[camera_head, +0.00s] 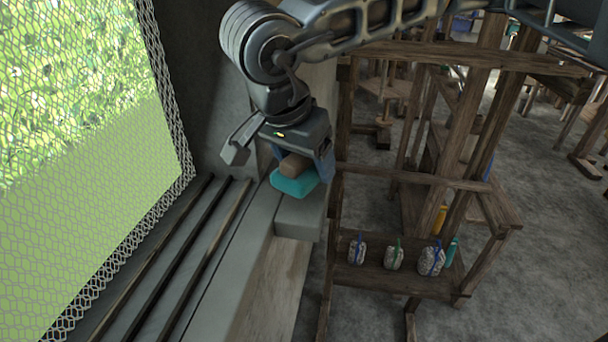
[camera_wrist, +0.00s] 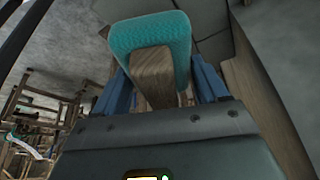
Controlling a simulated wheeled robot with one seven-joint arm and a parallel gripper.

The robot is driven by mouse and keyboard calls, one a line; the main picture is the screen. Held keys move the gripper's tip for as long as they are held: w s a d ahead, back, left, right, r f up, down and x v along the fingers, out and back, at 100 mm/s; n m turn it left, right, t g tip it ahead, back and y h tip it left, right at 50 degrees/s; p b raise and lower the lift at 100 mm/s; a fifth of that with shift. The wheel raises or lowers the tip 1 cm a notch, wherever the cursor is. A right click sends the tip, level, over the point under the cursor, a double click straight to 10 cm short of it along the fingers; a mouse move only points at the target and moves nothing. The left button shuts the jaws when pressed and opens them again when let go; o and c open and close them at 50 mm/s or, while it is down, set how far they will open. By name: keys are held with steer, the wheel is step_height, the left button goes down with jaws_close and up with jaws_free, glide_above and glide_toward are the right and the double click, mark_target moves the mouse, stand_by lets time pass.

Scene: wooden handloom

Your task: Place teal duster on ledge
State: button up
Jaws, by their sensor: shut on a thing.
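The teal duster (camera_head: 295,183) has a teal pad and a brown wooden handle. In the head view it is at the grey window ledge (camera_head: 262,206), close to the ledge's right end. In the wrist view the duster (camera_wrist: 150,42) fills the upper middle, its wooden handle between the blue fingers. My gripper (camera_head: 298,168) is shut on the handle, with the pad below it. I cannot tell whether the pad touches the ledge. The wrist view also shows my gripper (camera_wrist: 160,88).
Dark rods (camera_head: 175,260) lie lengthwise on the sill beside the mesh window (camera_head: 85,130). A wooden loom frame (camera_head: 400,180) stands to the right, its low shelf (camera_head: 385,280) holding several patterned bundles (camera_head: 394,256). The ledge toward the front is clear.

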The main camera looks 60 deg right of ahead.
mark_target(304, 177)
steer(key=shift+f, duration=1.8)
steer(key=shift+f, duration=0.15)
steer(key=o, duration=1)
steer(key=shift+r+p, duration=0.25)
steer(key=shift+p, duration=0.1)
steer(key=b+v, duration=0.1)
steer(key=v, duration=1.1)
steer(key=shift+a+f, duration=0.1)
